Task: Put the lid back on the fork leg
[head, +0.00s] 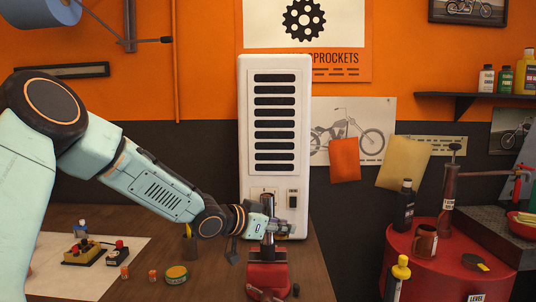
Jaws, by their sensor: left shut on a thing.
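The fork leg (268,251) is a short metal tube standing upright in a red vise (268,276) on the wooden bench. I cannot tell whether this touches the tube's rim. My right gripper is not in view.
A tall white vented unit (274,150) stands close behind the vise. A green-yellow tin (177,274) and small orange-red pieces lie left on the bench (215,285). A red drum (445,262) with a mug (424,244) and bottles stands at the right.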

